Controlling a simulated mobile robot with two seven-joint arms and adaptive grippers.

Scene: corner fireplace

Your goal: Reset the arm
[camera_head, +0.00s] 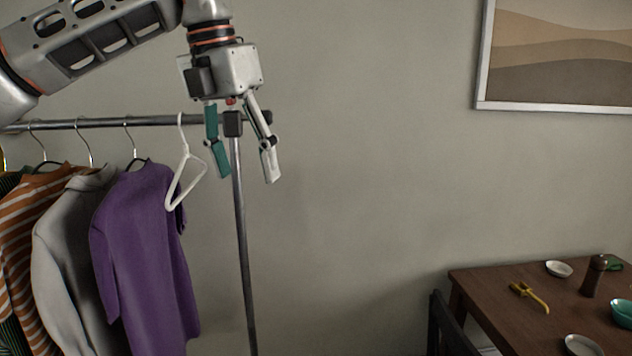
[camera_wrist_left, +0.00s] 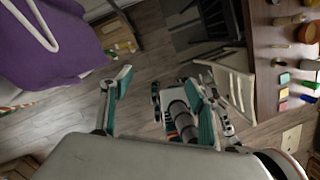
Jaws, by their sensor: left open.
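My left gripper (camera_head: 243,176) is open and empty, with its fingers pointing down. It shows in front of the right end of the clothes rail, to the right of an empty white hanger (camera_head: 172,192). In the left wrist view the two teal-padded fingers of the left gripper (camera_wrist_left: 165,100) are spread apart with nothing between the pads. Links of my own body show below and between them.
A metal clothes rack (camera_head: 242,240) holds a purple shirt (camera_head: 147,255), a grey garment (camera_head: 75,270) and a striped one (camera_head: 25,230). A brown table (camera_head: 490,290) with bowls and a pepper mill (camera_head: 593,277) stands right. Bare wall lies between. A picture (camera_head: 560,60) hangs above.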

